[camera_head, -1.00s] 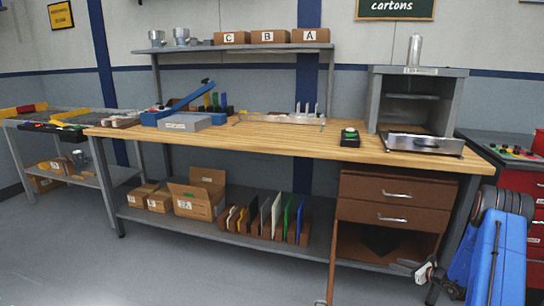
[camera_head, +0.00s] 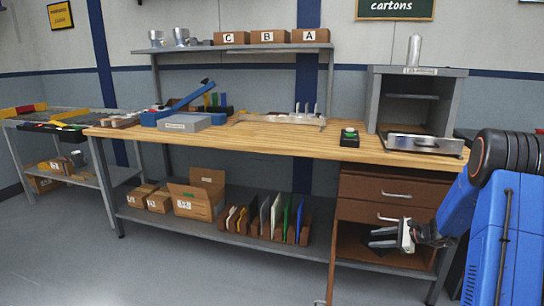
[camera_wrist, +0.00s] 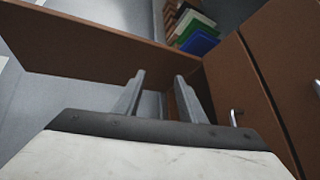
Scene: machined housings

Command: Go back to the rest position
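My gripper (camera_head: 378,238) is at the lower right in the head view, in front of the open lower compartment of the brown drawer cabinet (camera_head: 388,186). In the wrist view my gripper (camera_wrist: 157,80) shows two grey fingers apart with nothing between them. The gripper is open and empty. My blue arm reaches in from the right edge of the head view.
The wooden workbench (camera_head: 270,140) spans the middle. On it stand a grey press-like box (camera_head: 417,98), a black box with a green button (camera_head: 349,138) and a blue lever tool (camera_head: 178,108). Open floor (camera_head: 180,270) lies in front of the bench.

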